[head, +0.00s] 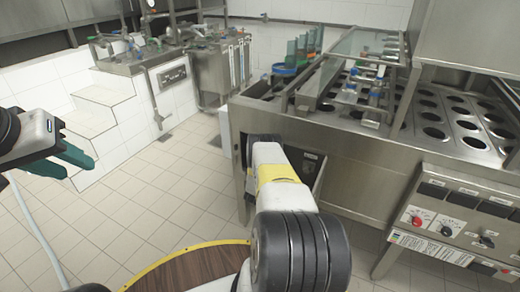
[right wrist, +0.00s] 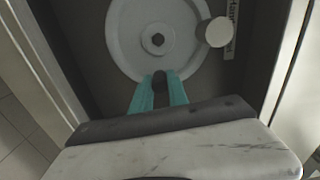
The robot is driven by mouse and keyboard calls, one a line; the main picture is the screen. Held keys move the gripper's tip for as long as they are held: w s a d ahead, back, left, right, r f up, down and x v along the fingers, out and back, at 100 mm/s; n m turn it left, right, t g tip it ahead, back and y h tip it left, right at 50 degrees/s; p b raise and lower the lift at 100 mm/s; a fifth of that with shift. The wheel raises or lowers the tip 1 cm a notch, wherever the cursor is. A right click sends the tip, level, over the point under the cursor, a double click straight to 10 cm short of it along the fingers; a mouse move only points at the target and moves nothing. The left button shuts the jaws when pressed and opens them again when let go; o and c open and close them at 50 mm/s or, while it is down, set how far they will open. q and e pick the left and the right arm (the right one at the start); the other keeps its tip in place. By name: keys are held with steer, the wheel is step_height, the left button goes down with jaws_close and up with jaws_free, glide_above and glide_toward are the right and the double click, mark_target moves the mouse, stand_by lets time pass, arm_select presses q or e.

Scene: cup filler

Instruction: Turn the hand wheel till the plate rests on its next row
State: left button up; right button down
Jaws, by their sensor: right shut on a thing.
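The hand wheel (right wrist: 125,42) shows in the right wrist view as a pale grey disc with a dark hub and a round handle knob (right wrist: 215,32) at its right. My right gripper (right wrist: 158,90) is shut on the wheel's lower rim. In the head view my right arm hides the wheel and this gripper at the machine's front. The steel plate (head: 466,143) with rows of round holes lies on top of the machine; its exact seating cannot be told. My left gripper (head: 70,162) is open and empty at the left, over the floor.
A glass-topped frame with nozzles (head: 375,95) stands over the plate. A control panel (head: 445,215) with red and black knobs is at the right. Pale walls flank the wheel's recess closely. Tiled steps (head: 95,120) and a steel unit (head: 185,75) stand behind open floor.

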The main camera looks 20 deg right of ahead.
steer(key=shift+a+f+m, duration=0.15)
steer(key=shift+f+m, duration=0.35)
steer(key=shift+m, duration=0.2)
steer(key=c, duration=1.3)
jaws_free()
steer(key=shift+r, duration=0.1)
steer(key=v, duration=0.7)
steer(key=shift+a, duration=0.35)
steer(key=shift+s, duration=0.15)
